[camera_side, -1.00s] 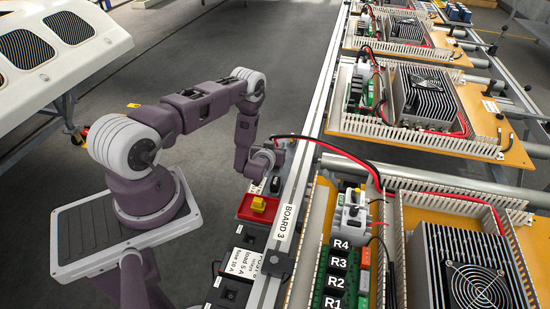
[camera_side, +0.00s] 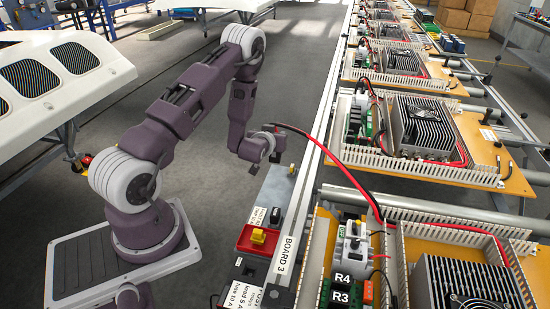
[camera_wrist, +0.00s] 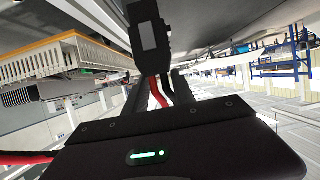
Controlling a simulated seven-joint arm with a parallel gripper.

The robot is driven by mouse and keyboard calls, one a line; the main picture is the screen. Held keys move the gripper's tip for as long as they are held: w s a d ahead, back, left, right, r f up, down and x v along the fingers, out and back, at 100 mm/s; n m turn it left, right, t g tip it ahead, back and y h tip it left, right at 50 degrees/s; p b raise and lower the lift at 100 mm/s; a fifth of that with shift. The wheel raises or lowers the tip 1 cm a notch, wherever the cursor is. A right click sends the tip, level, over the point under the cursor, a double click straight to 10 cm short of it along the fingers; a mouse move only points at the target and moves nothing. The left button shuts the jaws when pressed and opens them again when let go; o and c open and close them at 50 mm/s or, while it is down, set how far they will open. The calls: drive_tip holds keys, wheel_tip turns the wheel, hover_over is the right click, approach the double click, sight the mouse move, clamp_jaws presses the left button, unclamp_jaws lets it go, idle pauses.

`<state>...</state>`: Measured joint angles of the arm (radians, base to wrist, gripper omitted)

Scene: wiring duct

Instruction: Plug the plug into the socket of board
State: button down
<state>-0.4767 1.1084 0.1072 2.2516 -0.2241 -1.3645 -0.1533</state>
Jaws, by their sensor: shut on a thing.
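My gripper (camera_side: 256,163) is raised above the far end of the control strip beside the rail, clear of the strip. In the wrist view, a black plug (camera_wrist: 150,38) with a pale grey patch sits ahead of my gripper, with red and black wires at its near end. A red cable (camera_side: 330,153) runs from the gripper to the board (camera_side: 330,189) marked R3 and R4. A small black fitting (camera_side: 275,215) stands on the strip below; I cannot tell whether it is the socket.
A red block with a yellow switch (camera_side: 258,237) and a BOARD 3 label (camera_side: 285,258) lie along the strip. A finned heat sink with a fan (camera_side: 465,285) stands on the near board. More boards (camera_side: 425,130) line the rail behind. Open floor lies left of the strip.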

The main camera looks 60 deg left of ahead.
wheel_tip(320, 180, up, 12)
drive_tip(key=f, duration=0.1)
drive_tip(key=w+d+r, duration=0.2)
drive_tip(key=w+d, duration=0.5)
drive_tip(key=d, duration=0.2)
drive_tip(key=d+f, duration=0.2)
drive_tip(key=d, duration=2.1)
drive_tip(key=f, duration=0.5)
drive_tip(key=shift+s+a, duration=0.1)
drive_tip(key=shift+s, duration=0.25)
drive_tip(key=shift+r, duration=0.1)
drive_tip(key=shift+f, duration=2.9)
drive_tip(key=shift+f, duration=1.45)
